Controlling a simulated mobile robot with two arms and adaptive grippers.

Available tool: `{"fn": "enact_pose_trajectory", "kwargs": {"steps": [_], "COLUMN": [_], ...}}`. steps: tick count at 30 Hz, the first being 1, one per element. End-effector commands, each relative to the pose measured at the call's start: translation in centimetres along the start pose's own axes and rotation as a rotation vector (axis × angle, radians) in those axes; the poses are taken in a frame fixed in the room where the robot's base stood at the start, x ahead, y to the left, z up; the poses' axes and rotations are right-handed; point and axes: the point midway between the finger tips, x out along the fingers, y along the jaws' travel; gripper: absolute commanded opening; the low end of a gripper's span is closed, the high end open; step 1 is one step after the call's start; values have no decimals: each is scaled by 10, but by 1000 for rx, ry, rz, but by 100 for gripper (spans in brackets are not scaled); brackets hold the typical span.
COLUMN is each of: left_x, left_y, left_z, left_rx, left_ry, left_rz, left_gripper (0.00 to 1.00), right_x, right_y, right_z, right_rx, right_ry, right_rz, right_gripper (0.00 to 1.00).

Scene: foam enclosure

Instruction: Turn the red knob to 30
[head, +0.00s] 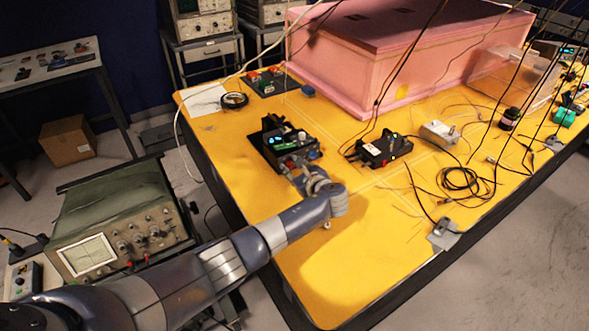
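A small black device (270,141) with a lit blue-green display stands on the yellow table. A small reddish spot (290,164) shows at its front edge; it may be the red knob, but it is too small to read any scale or setting. My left gripper (297,170) is right at this front edge, with its fingertips close to the reddish spot. I cannot tell whether they touch it or how far apart they are. My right gripper is not in view.
A large pink foam enclosure (400,62) fills the back. Cables and a black coil (460,182) lie at the right. The yellow table's front part (330,270) is clear. An oscilloscope (115,235) stands at the left.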

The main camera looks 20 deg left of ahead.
Motion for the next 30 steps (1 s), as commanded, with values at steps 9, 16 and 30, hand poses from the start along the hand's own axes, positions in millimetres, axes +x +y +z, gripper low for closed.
{"fn": "enact_pose_trajectory", "kwargs": {"steps": [9,16,30], "left_x": [-21,-60,-119], "left_y": [-1,-1,0], "left_z": [-1,-1,-1], "left_rx": [-1,-1,1], "left_ry": [1,2,1], "left_rz": [-3,-3,1], "left_gripper": [28,28,28], "right_x": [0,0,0], "right_y": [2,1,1], "right_z": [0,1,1], "right_rx": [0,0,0], "right_ry": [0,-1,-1], "right_rz": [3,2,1], "right_gripper": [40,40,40]}}
